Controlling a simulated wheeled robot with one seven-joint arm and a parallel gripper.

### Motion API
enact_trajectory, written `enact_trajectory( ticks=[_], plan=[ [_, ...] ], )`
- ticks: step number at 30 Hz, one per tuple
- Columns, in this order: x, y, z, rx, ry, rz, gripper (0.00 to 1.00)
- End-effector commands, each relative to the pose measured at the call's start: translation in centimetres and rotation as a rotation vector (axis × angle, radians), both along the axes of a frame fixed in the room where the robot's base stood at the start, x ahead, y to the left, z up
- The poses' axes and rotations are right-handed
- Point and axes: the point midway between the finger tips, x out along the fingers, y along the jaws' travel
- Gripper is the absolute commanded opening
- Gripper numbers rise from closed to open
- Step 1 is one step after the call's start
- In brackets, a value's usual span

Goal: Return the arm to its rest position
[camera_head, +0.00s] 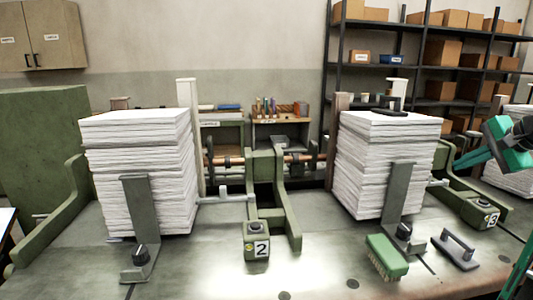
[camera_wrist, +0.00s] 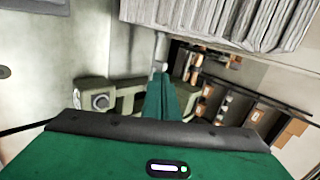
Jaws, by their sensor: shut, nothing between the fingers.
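My gripper (camera_wrist: 163,85) shows in the wrist view as teal fingers, closed together with nothing between them. In the head view my teal arm enters at the right edge, and the gripper (camera_head: 461,163) points left, beside the right paper stack (camera_head: 385,165). It appears raised above the bench, near the station marked 3 (camera_head: 484,213). In the wrist view a paper stack (camera_wrist: 215,20) is at the top, beyond the fingertips. I cannot tell whether the gripper touches anything. Much of the arm is outside the head view.
A left paper stack (camera_head: 140,175) stands by the station marked 2 (camera_head: 256,245). A green brush (camera_head: 386,257) and a grey handled tool (camera_head: 456,250) lie on the metal bench (camera_head: 200,265) at front right. Shelves with boxes (camera_head: 445,55) stand behind. The front middle of the bench is clear.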

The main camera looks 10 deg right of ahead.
Motion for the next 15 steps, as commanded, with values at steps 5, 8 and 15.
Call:
enact_trajectory(
  ticks=[5,8,15],
  plan=[
    [-0.1,3.7,-1.7,-0.071,0.083,0.082,0.00],
    [-1.0,6.9,-3.4,-0.134,0.164,0.162,0.00],
    [-5.6,14.4,-7.7,-0.271,0.364,0.393,0.00]
  ],
)
